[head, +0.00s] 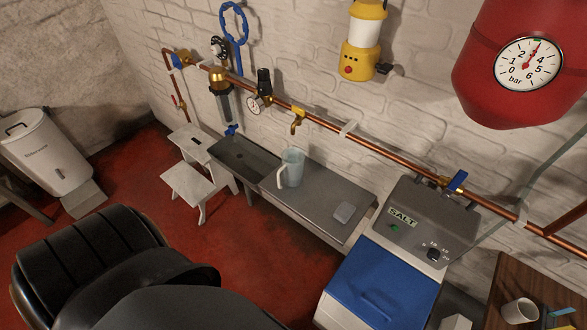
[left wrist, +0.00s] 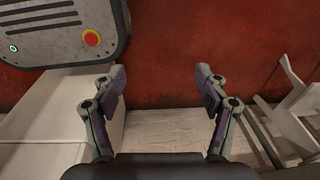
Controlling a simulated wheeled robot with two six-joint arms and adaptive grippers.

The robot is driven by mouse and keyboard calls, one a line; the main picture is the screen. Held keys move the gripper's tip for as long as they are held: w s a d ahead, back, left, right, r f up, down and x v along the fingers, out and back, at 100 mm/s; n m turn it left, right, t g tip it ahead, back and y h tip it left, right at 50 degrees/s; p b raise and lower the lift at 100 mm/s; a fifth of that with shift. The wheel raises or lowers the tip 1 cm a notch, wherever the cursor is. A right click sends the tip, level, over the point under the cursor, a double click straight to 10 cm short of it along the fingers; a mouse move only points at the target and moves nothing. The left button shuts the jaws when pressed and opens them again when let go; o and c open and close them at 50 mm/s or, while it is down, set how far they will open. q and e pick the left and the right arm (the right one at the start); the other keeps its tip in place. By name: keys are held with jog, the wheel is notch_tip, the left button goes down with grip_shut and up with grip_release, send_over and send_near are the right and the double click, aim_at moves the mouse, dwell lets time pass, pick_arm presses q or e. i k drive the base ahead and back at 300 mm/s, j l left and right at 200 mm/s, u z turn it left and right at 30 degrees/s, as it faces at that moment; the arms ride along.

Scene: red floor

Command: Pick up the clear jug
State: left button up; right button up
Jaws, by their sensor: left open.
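The clear jug (head: 292,167) stands upright on the grey bench (head: 318,192) beside a sink, with its pale handle toward the left. The jug does not show in the left wrist view. My left gripper (left wrist: 163,92) is open and empty in the left wrist view, over red floor and a pale surface. It is not visible in the head view, where dark parts of my own body fill the lower left. My right gripper is in neither view.
The sink basin (head: 243,160) adjoins the jug's left. A small grey item (head: 344,212) lies to its right. A copper pipe (head: 325,122) with valves runs behind. A white step stool (head: 190,182) stands left. A blue-lidded salt unit (head: 372,285) stands right.

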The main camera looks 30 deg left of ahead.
aim_at(292, 159)
jog(key=u, duration=1.1)
jog(key=i+j+u, duration=0.15)
jog(key=j, duration=0.25)
jog(key=i+j+u, duration=0.1)
jog(key=j, duration=0.3)
jog(key=i+j+u, duration=0.15)
jog(key=i+j, duration=0.15)
